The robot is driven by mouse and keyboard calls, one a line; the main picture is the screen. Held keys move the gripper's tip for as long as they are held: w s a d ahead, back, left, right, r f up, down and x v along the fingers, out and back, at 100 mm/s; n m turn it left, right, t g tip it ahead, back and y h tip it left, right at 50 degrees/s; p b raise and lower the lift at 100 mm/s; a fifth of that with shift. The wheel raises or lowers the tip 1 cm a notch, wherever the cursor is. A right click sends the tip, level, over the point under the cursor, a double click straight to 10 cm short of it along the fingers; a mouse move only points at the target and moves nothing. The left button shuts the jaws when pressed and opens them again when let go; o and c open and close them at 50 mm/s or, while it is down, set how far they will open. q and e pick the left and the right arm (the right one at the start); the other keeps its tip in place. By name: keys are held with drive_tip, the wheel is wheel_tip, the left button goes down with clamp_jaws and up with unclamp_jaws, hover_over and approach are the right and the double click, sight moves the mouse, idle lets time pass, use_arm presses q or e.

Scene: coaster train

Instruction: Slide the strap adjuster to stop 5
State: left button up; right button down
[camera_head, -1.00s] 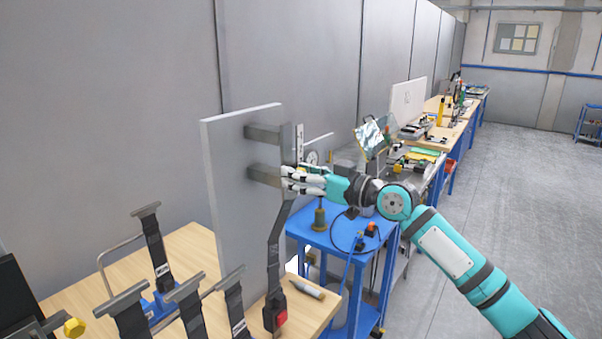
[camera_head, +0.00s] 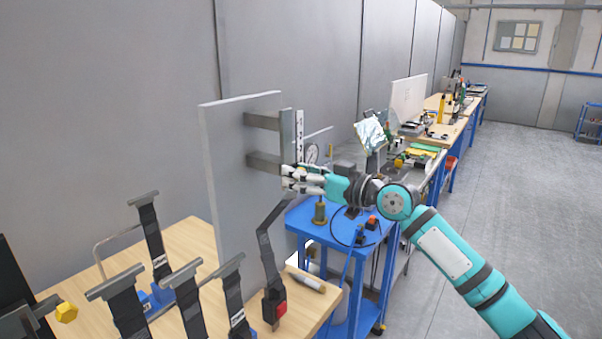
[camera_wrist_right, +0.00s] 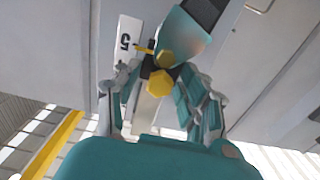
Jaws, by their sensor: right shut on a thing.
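The upright rail (camera_head: 286,135) stands on two brackets from a grey board, with a white scale strip (camera_head: 299,130) beside it. My right gripper (camera_head: 297,180) is at the rail's lower part, shut on the strap adjuster, which its fingers mostly hide in the head view. In the right wrist view, the adjuster's yellow knob (camera_wrist_right: 161,82) sits between the fingers. A small yellow pointer (camera_wrist_right: 143,49) lies beside the scale's figure 5 (camera_wrist_right: 125,42); exact alignment is hard to judge. The dark strap (camera_head: 264,243) hangs bent from the gripper down to a red-buttoned buckle (camera_head: 275,306). My left gripper is out of view.
The wooden bench (camera_head: 190,240) holds several upright dark straps (camera_head: 152,236) at the left front and a grey marker-like tool (camera_head: 305,281). A blue cart (camera_head: 340,228) stands just beyond my right gripper. The floor at right is clear.

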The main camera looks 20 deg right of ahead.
drive_tip(key=c, duration=1.1)
unclamp_jaws()
drive_tip(key=shift+o, duration=0.2)
drive_tip(key=shift+d, duration=0.1)
drive_tip(key=v, duration=1.1)
drive_tip(key=shift+s+d, duration=0.25)
drive_tip(key=shift+s, duration=0.1)
